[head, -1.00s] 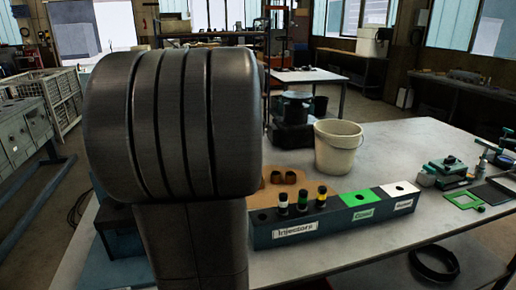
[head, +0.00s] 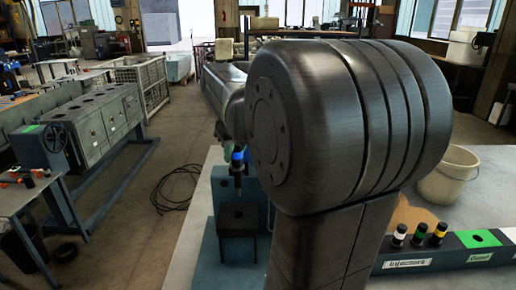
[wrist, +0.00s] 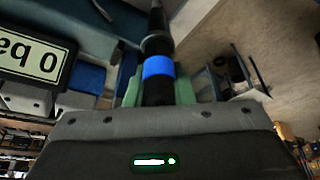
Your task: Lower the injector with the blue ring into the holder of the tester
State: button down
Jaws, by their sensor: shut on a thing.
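The injector with the blue ring (wrist: 158,67) is in the wrist view, dark-bodied, between the green fingers of my gripper (wrist: 158,90), which is shut on it. In the head view the injector (head: 237,168) hangs about upright over the dark block (head: 239,217) on the teal tester (head: 232,250). Its thin tip points down at the block's top; I cannot tell whether it touches or has entered the holder's opening. My gripper in the head view is mostly hidden by my arm. The tester's display (wrist: 30,55), reading "0 ba", shows at the left of the wrist view.
A teal injector rack (head: 425,262) with several ringed injectors and a green-topped section stands on the table at the right. A cream bucket (head: 448,178) is behind it. Left of the table is open floor with a black cable (head: 175,190), then a grey engine block (head: 100,120).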

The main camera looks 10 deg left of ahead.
aim_at(234, 170)
jog(key=shift+s+a+f+b, duration=0.1)
jog(key=shift+a+f+b, duration=0.1)
jog(key=shift+a+b, duration=0.1)
notch_tip(234, 170, down, 4)
jog(key=b, duration=0.3)
jog(key=shift+d+r, duration=0.1)
jog(key=shift+r, duration=0.05)
jog(key=shift+f+b, duration=0.6)
jog(key=shift+f, duration=0.3)
jog(key=shift+f+b, duration=0.8)
jog(key=shift+f, duration=0.95)
dwell(0.3)
jog(key=shift+f+b, duration=0.95)
jog(key=shift+f, duration=0.7)
